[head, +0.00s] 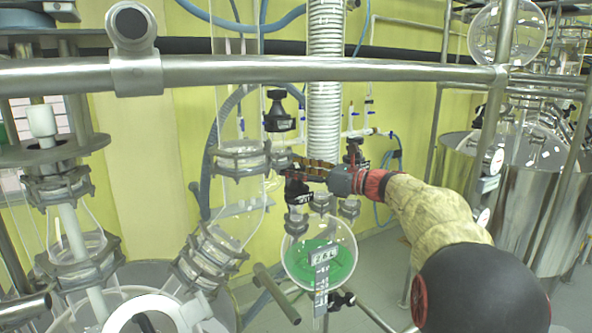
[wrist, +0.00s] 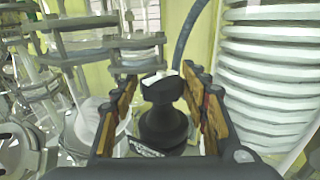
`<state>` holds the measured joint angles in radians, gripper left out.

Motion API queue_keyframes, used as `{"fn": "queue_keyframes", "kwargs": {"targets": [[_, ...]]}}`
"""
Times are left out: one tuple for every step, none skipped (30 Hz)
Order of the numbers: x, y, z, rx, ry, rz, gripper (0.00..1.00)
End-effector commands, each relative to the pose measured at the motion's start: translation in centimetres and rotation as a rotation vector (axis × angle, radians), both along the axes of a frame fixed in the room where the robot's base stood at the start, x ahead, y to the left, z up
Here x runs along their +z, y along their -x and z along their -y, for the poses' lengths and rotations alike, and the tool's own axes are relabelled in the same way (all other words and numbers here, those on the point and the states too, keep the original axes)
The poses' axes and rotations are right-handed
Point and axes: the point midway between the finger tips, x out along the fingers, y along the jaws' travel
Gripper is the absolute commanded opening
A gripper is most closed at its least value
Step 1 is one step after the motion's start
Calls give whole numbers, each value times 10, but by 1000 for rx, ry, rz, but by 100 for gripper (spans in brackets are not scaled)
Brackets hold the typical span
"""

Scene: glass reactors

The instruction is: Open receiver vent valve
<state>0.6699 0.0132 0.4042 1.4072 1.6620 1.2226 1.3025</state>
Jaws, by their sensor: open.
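A black valve knob (wrist: 163,115) with a flared top and pale marks on it stands between my gripper's two fingers in the wrist view. My gripper (wrist: 161,82) is open, with its orange-brown finger pads on either side of the knob and gaps visible. In the head view my gripper (head: 292,166) reaches in from the right, just above a black valve (head: 297,190) over the round receiver flask (head: 338,262), which holds green liquid. I cannot tell for sure that this valve is the knob in the wrist view. The fingers are small and partly hidden there.
A ribbed metal hose (head: 324,115) hangs behind my gripper and is close on the right in the wrist view (wrist: 265,75). Another black valve (head: 278,113) sits above. Clamped glass joints (head: 240,160) stand left. A steel rail (head: 250,68) crosses above.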

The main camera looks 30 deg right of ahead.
Motion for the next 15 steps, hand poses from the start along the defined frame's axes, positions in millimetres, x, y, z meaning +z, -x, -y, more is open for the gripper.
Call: {"fn": "queue_keyframes", "kwargs": {"targets": [[2, 0, 1, -4, 2, 3, 50], [2, 0, 1, -4, 2, 3, 50], [2, 0, 1, -8, 2, 5, 50], [3, 0, 1, -15, 2, 5, 50], [2, 0, 0, -27, 2, 6, 50], [2, 1, -1, -51, 3, 7, 50], [2, 1, -1, -74, 2, 7, 50], [1, 1, -1, -100, 3, 6, 50], [0, 1, -2, -135, 3, 6, 50], [0, 1, -2, -162, 2, 7, 50], [-1, 1, -2, -190, 3, 6, 50], [-1, 2, -2, -226, 2, 6, 50], [-1, 1, -2, -250, 2, 6, 50], [-1, 1, -2, -275, 2, 6, 50], [-2, 1, -3, -308, 2, 4, 50]]}}
